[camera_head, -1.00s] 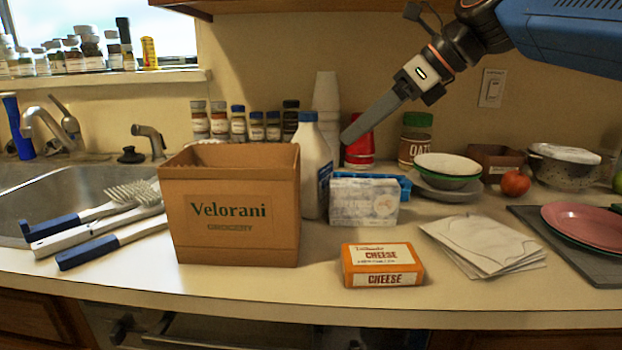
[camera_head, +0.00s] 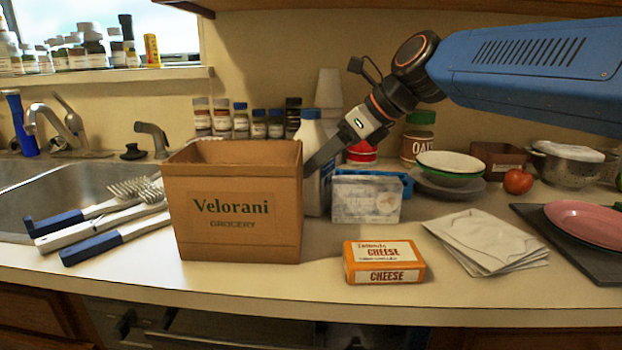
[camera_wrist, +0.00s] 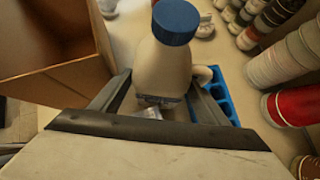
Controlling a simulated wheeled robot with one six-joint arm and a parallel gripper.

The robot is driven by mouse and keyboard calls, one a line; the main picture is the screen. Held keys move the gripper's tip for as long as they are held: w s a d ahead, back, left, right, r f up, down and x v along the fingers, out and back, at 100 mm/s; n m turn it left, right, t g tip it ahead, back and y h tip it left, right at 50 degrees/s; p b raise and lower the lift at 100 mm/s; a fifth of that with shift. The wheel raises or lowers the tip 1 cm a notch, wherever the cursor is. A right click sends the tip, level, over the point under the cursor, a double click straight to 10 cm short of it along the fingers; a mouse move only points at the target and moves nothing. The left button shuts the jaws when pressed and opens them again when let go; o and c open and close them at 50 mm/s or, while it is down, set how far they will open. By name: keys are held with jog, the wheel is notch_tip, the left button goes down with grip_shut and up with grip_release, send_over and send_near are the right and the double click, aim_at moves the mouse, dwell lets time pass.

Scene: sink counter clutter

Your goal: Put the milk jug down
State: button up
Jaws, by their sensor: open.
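The milk jug (camera_head: 313,130) is white with a blue cap and stands upright on the counter behind the right side of the grocery box. My gripper (camera_head: 310,168) reaches down to it from the upper right and hides part of its body. In the wrist view the jug (camera_wrist: 165,60) stands between the two open fingers of my gripper (camera_wrist: 160,98), one on each side. I cannot tell whether either finger touches it. The jug's lower part is hidden in both views.
The cardboard Velorani box (camera_head: 235,240) is close to the jug's left. A pale carton (camera_head: 366,199) and blue tray (camera_head: 408,186) are at its right. A red container (camera_head: 361,154) and spice jars (camera_head: 240,122) stand behind. Clear counter lies in front, around the cheese pack (camera_head: 384,262).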

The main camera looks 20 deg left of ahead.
jog(key=x, duration=0.3)
jog(key=shift+w+a+f, duration=0.1)
jog(key=shift+a, duration=0.3)
jog(key=c, duration=1.5)
jog(key=shift+c, duration=1.2)
jog(key=shift+r, duration=0.25)
